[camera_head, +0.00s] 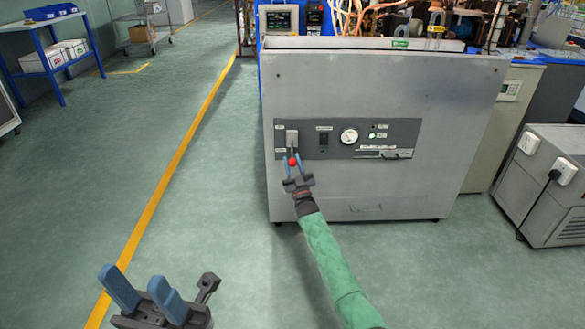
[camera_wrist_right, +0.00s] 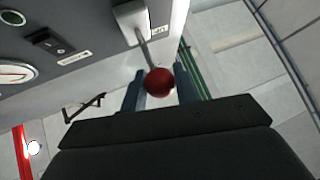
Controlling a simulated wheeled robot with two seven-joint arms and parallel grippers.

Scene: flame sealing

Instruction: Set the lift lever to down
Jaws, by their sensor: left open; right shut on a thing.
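The lift lever has a red ball knob (camera_head: 292,161) on a thin rod from a pale plate (camera_head: 292,138) at the left end of the dark control panel (camera_head: 340,139). In the head view the knob appears just below the plate; how far the rod tilts down or outward is hard to tell. My right gripper (camera_head: 292,168) is shut on the knob, its blue fingers on either side. The right wrist view shows the knob (camera_wrist_right: 159,82) between the fingers and the rod running to the plate (camera_wrist_right: 132,22). My left gripper (camera_head: 131,276) is open and empty over the floor.
The panel sits on a grey cabinet (camera_head: 420,85). It also bears a black switch (camera_head: 324,139), a round gauge (camera_head: 349,136) and a handle (camera_head: 382,155). A grey machine (camera_head: 545,185) stands at right.

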